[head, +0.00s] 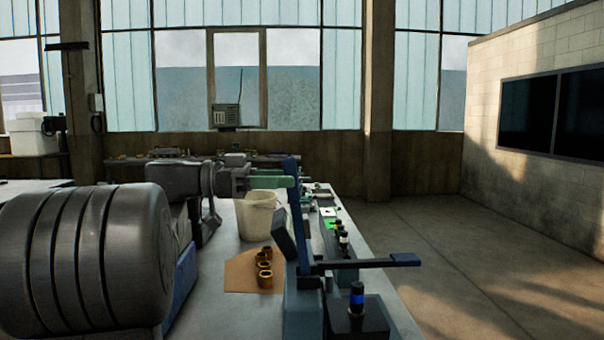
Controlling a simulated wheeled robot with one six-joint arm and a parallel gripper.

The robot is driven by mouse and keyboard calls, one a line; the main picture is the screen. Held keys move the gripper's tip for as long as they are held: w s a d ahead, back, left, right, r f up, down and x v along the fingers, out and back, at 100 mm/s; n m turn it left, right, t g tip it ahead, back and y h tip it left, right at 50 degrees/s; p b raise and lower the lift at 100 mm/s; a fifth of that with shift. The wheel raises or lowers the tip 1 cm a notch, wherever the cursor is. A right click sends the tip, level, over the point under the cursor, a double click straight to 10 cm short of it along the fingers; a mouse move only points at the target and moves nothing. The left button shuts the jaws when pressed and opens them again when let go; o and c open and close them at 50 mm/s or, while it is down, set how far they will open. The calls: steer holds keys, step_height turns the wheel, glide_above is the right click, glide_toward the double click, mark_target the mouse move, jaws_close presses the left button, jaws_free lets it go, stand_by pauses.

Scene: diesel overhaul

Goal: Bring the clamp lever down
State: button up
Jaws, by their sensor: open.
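A blue-grey clamp fixture (303,305) stands at the near right of the bench. A tall dark-blue bar (296,200) rises from it, nearly upright and leaning a little. A dark block (285,236) sits against its left side. A thin dark bar with a flat blue end (404,260) reaches out level to the right, past the bench edge. I cannot tell for certain which of the two bars is the clamp lever.
A large grey ribbed cylinder (85,260) fills the near left. A pale bucket (258,216) and several brass rings (265,264) on a brown sheet (240,273) lie left of the clamp. The floor beyond is clear.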

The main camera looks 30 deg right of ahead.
steer(key=shift+x, duration=2.15)
jaws_close()
